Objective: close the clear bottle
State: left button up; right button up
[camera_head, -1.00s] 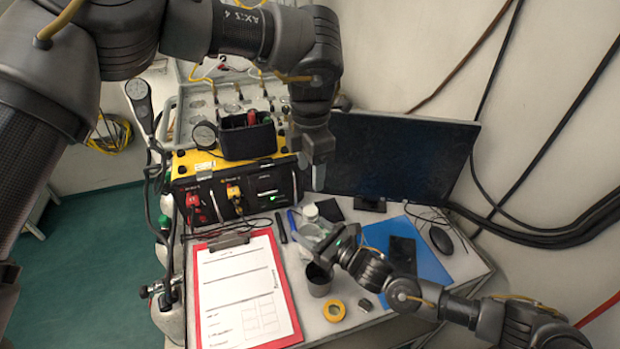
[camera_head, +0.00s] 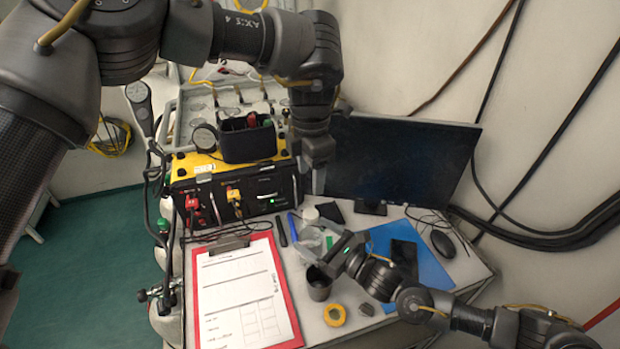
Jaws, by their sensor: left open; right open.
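A clear bottle (camera_head: 309,236) stands on the desk in front of the yellow-fronted panel. A white round cap-like piece (camera_head: 310,214) shows at its top; I cannot tell whether it is seated on the neck. My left gripper (camera_head: 318,188) is open, pointing down just above and behind the white piece, with nothing seen between its fingers. My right gripper (camera_head: 328,254) is open at the right of the bottle, low over the desk. Its fingers overlap the bottle's lower right side in the picture, and I cannot tell whether they touch it.
A dark cup (camera_head: 319,286), a yellow ring (camera_head: 334,315) and a small grey piece (camera_head: 366,309) stand in front. A red clipboard (camera_head: 287,295) lies left. A blue folder (camera_head: 430,264) and a mouse (camera_head: 442,243) lie right. A monitor (camera_head: 400,155) stands behind.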

jog(key=b+v, duration=0.2)
jog(key=v, duration=0.6)
jog(key=shift+s+d, duration=0.25)
jog(key=shift+d, duration=0.1)
